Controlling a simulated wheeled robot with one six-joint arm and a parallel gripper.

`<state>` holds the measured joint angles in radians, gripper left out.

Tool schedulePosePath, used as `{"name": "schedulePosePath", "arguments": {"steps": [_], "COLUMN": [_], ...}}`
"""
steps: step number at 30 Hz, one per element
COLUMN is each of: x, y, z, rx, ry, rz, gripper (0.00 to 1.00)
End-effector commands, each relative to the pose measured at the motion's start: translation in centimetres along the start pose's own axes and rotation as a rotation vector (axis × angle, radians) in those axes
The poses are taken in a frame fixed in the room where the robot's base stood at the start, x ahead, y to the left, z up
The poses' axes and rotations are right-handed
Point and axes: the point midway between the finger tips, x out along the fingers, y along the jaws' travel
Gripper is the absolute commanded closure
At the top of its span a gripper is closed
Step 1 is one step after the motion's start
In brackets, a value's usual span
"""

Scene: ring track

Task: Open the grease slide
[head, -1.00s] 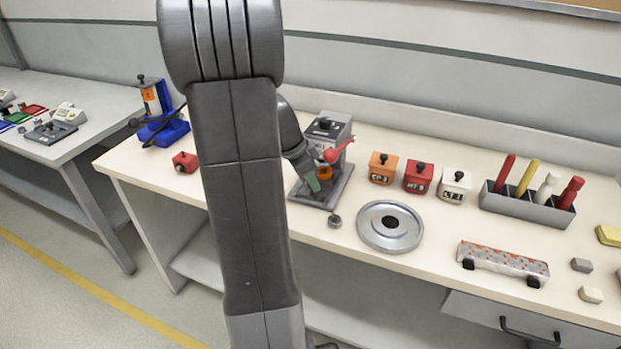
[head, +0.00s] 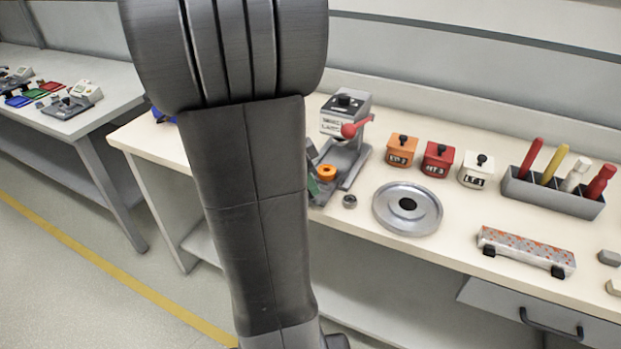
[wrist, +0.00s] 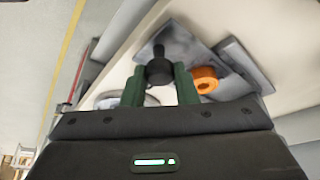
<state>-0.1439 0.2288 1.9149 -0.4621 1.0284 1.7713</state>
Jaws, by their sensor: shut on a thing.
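The grey machine (head: 345,112) with a red ball lever (head: 350,130) stands on the bench, partly hidden by my arm. An orange ring (head: 326,172) sits low on its front; it also shows in the wrist view (wrist: 205,80). In the wrist view a black knob (wrist: 159,70) stands up from a flat grey plate (wrist: 178,37). My gripper (wrist: 159,82) has its green fingers shut on this knob, just left of the orange ring. In the head view my arm hides most of the gripper. I cannot tell how far the slide stands open.
Orange (head: 402,150), red (head: 438,159) and white (head: 476,170) knobbed boxes stand behind. A tool rack (head: 553,192) and a patterned bar (head: 526,251) are farther right.

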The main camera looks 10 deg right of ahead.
Motion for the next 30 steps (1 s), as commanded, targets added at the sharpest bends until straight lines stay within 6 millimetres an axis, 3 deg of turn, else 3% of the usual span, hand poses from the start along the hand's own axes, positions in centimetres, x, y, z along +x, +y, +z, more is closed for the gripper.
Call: {"name": "schedulePosePath", "arguments": {"steps": [1, 4, 16, 20, 30], "x": [-0.1, -0.1, -0.8, -3.0, -10.7], "y": [-0.1, -0.1, -0.1, -0.1, -0.1], "z": [-0.1, -0.1, -0.1, -0.1, 0.0], "rx": [0.000, 0.000, 0.000, -0.001, -0.002], "ry": [0.001, 0.001, 0.001, 0.001, 0.001], "rz": [-0.003, -0.002, -0.002, -0.007, -0.007], "gripper": [0.72, 0.52, 0.52, 0.52, 0.52]}}
